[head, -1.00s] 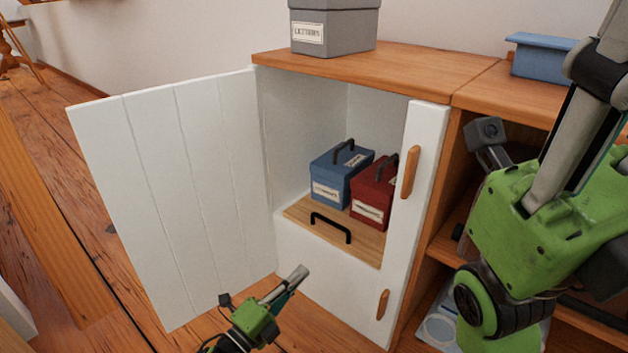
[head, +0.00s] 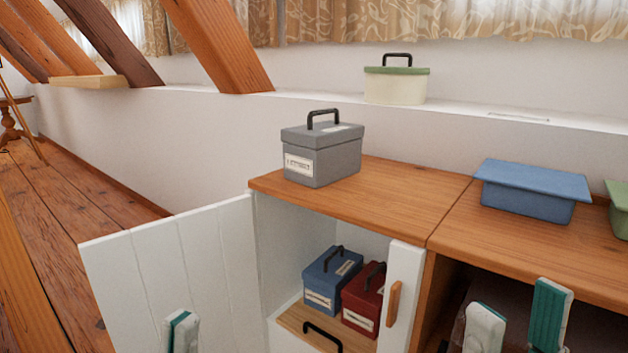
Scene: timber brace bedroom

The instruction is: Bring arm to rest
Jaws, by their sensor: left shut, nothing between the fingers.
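My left gripper (head: 181,332) shows only its fingertips at the bottom left, in front of the open white cabinet door (head: 165,270). Its fingers are together and hold nothing. My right gripper (head: 518,314) points up at the bottom right, in front of the dark open shelf. Its two white and teal fingers stand apart with nothing seen between them. Both arms below the grippers are out of the picture.
The cabinet holds a blue box (head: 332,279) and a red box (head: 364,302). A grey box (head: 322,158) and a blue lidded bin (head: 530,192) stand on the wooden top (head: 410,200). A cream box (head: 395,86) sits on the ledge. Floor at left is clear.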

